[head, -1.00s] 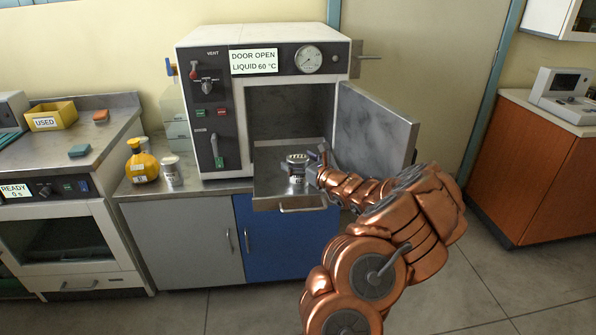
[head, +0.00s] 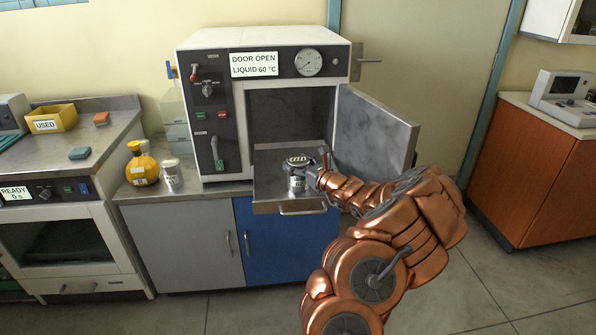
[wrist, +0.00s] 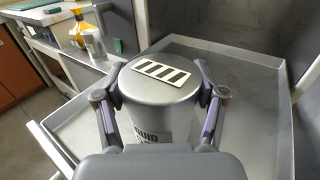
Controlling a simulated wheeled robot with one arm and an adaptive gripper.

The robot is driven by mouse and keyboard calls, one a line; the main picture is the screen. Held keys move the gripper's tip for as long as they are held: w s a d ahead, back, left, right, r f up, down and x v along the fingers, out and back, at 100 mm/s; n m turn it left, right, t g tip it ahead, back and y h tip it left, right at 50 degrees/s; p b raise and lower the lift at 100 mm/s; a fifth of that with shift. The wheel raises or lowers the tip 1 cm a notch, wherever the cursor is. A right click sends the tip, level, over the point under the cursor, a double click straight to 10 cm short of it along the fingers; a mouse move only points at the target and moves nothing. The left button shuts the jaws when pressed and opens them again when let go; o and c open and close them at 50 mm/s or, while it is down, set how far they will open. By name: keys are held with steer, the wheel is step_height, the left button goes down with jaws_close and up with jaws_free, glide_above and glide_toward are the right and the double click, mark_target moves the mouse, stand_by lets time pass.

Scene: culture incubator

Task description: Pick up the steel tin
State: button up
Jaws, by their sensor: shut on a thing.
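The steel tin (head: 296,173) is a grey cylinder with a black-and-white striped label on its lid. It stands upright in the pulled-out tray (head: 265,183) of the incubator. In the wrist view the tin (wrist: 158,100) fills the middle, with part of a side label reading "QUID" showing. My gripper (head: 311,170) reaches it from the right in the head view. In the wrist view my gripper (wrist: 160,105) has a finger on each side of the tin and is shut on it. I cannot tell whether the tin's base touches the tray.
The incubator (head: 215,120) has its door (head: 375,130) swung open to the right, close beside my arm. Its panel reads "DOOR OPEN LIQUID 60 °C". The tray has low walls.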

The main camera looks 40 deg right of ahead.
step_height(320, 180, up, 10)
steer(key=shift+f, duration=0.1)
steer(key=w+a+f+n+g+y+p, duration=0.1)
steer(key=w+a+f+n+y+p, duration=0.25)
steer(key=a, duration=0.85)
steer(key=w+a+n+g+y+p, duration=0.15)
steer(key=w+a+n+y, duration=0.35)
steer(key=a, duration=0.7)
steer(key=s+a+f+n+g+y+p, duration=0.1)
steer(key=s+a+g+y+p, duration=0.1)
steer(key=a, duration=0.8)
steer(key=s+a+f+n+g+y+p, duration=0.1)
steer(key=a+y, duration=0.4)
steer(key=a, duration=0.5)
steer(key=shift+s+f+n+g+p, duration=0.2)
steer(key=shift+s+n+g+p, duration=0.5)
steer(key=shift+g, duration=0.35)
steer(key=shift+s+d, duration=0.1)
steer(key=shift+s, duration=0.1)
